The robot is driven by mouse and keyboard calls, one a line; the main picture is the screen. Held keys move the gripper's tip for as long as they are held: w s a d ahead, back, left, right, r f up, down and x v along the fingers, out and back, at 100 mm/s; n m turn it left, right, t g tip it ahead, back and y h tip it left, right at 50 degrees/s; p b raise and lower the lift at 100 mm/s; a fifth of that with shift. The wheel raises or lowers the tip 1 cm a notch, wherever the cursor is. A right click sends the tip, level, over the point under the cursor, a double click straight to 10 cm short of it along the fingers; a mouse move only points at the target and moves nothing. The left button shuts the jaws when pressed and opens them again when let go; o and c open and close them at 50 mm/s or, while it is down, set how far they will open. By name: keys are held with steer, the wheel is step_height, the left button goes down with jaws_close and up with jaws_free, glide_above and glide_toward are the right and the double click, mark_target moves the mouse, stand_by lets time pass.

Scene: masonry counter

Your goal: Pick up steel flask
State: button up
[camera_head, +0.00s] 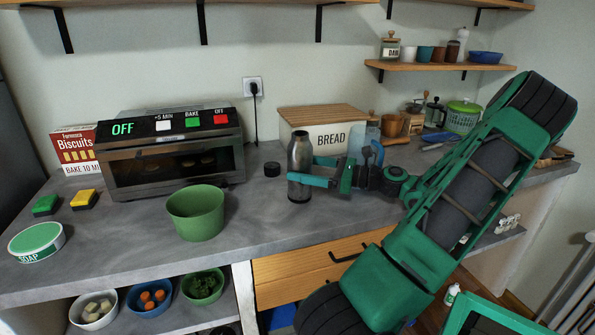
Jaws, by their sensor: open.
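The steel flask (299,152) stands upright on the grey counter, in front of the bread box. It is dark brushed metal with a narrower neck. My gripper (303,170) reaches in from the right at the flask's lower half and is open. One green finger crosses in front of the flask, and the other shows at its right and seems to pass behind it. The flask appears to be between the fingers, but I cannot tell whether either touches it. The near finger hides part of its lower body.
A small black lid (272,169) lies left of the flask. A green bowl (196,213) and a toaster oven (172,158) stand further left. The bread box (322,116) is close behind.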

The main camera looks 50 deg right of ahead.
mark_target(289, 165)
steer(key=x, duration=0.4)
steer(key=shift+w+a, duration=0.15)
steer(key=shift+w, duration=0.15)
steer(key=shift+c, duration=0.7)
steer(key=c, duration=1.4)
steer(key=shift+r, duration=0.1)
